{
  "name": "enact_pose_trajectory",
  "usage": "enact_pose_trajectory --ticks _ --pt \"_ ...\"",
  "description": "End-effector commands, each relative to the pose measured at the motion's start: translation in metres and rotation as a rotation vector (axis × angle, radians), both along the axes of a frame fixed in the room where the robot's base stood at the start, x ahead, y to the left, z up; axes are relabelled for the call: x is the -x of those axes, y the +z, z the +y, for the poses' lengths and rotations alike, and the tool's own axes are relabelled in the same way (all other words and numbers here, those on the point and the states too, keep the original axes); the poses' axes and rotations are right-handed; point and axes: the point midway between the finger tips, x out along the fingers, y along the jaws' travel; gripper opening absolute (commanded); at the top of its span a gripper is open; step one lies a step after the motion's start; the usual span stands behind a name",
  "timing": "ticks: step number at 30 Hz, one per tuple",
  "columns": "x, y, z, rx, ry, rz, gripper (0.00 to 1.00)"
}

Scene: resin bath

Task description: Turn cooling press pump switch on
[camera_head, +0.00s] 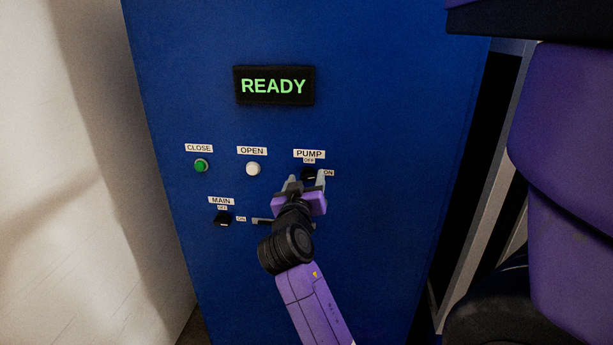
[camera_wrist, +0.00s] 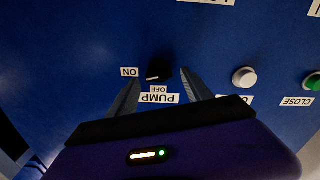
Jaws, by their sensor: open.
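The black pump switch (camera_head: 309,174) is a small rotary knob on the blue panel, under the PUMP label, with OFF above it and ON to its right. My gripper (camera_head: 306,175) is at the panel with its fingers on either side of the switch. In the wrist view, which shows the panel upside down, the pump switch (camera_wrist: 160,70) lies between the spread fingertips of my gripper (camera_wrist: 160,77). The fingers look apart from the knob. Which way the knob points is hard to tell.
A READY display (camera_head: 274,86) is lit green above. A green CLOSE button (camera_head: 201,166), a white OPEN button (camera_head: 253,169) and the black MAIN switch (camera_head: 222,219) are to the left. My arm covers another control below the pump switch. A pale wall (camera_head: 60,200) stands at left.

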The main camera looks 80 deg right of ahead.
Motion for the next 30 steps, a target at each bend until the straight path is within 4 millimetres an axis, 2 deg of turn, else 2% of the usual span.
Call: enact_pose_trajectory --ticks 4,13,22,30 --pt "-0.0007 0.0003 -0.011 0.0 0.0 0.0 0.58" --pt "-0.0009 -0.0003 -0.0131 0.0 0.0 0.0 0.58" --pt "-0.001 -0.0003 -0.0129 0.0 0.001 0.001 0.0" --pt "-0.0015 -0.0047 -0.0127 -0.004 0.001 -0.075 0.0"
